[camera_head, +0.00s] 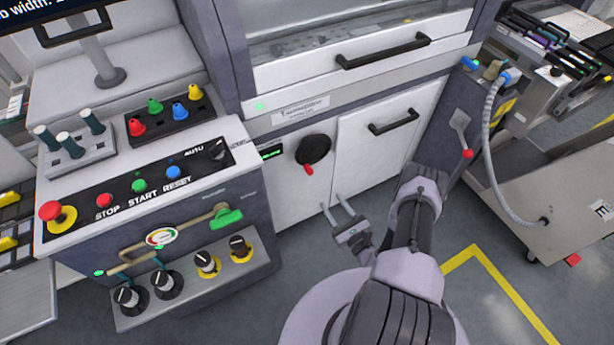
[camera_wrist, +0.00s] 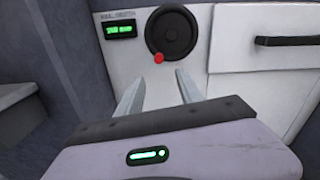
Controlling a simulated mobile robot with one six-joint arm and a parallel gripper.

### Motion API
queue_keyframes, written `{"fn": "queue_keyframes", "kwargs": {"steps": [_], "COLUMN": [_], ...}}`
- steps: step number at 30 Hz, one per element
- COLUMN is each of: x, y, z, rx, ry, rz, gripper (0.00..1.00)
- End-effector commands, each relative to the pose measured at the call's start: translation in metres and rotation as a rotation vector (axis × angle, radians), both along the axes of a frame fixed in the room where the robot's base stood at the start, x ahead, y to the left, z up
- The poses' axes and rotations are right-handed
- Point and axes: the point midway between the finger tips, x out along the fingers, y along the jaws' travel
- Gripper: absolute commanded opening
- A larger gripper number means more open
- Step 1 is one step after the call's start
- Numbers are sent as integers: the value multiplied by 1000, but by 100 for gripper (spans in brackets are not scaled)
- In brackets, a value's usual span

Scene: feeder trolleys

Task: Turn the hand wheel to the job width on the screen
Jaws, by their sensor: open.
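The hand wheel (camera_head: 314,149) is a black disc with a red knob (camera_head: 308,170) at its lower edge, on the white front panel. In the wrist view the hand wheel (camera_wrist: 172,33) is ahead of the fingers, with the red knob (camera_wrist: 158,58) at its lower left. A small green-lit readout (camera_wrist: 119,30) is left of the wheel; its digits are too blurred to read. My gripper (camera_head: 335,208) is open and empty, below the wheel and apart from it; it also shows in the wrist view (camera_wrist: 157,85). The screen (camera_head: 60,8) is cut off; only part of "job width" shows.
A control console (camera_head: 140,180) with buttons, valves and knobs stands to the left. A drawer handle (camera_head: 394,121) sticks out right of the wheel. A red-tipped lever (camera_head: 462,135) and a grey hose (camera_head: 490,140) are further right. The floor before the panel is clear.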

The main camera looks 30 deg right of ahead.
Motion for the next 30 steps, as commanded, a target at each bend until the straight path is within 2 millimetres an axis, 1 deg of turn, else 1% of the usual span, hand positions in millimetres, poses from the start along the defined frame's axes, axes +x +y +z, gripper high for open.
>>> {"fn": "queue_keyframes", "kwargs": {"steps": [1, 3, 9, 12, 15, 20, 27, 28, 30], "x": [14, 36, 96, 119, 136, 148, 150, 150, 150], "y": [3, 5, 7, 8, 9, 8, 9, 9, 9], "z": [-4, -4, -4, -3, -2, -1, 1, 1, 1], "rx": [-4, -3, -1, -1, -1, 3, 3, 3, 3], "ry": [-3, -4, -5, -4, -4, -2, -1, -1, -1], "rz": [11, 11, 11, 11, 10, 7, 7, 7, 7], "gripper": [43, 43, 43, 43, 43, 43, 43, 41, 28]}}
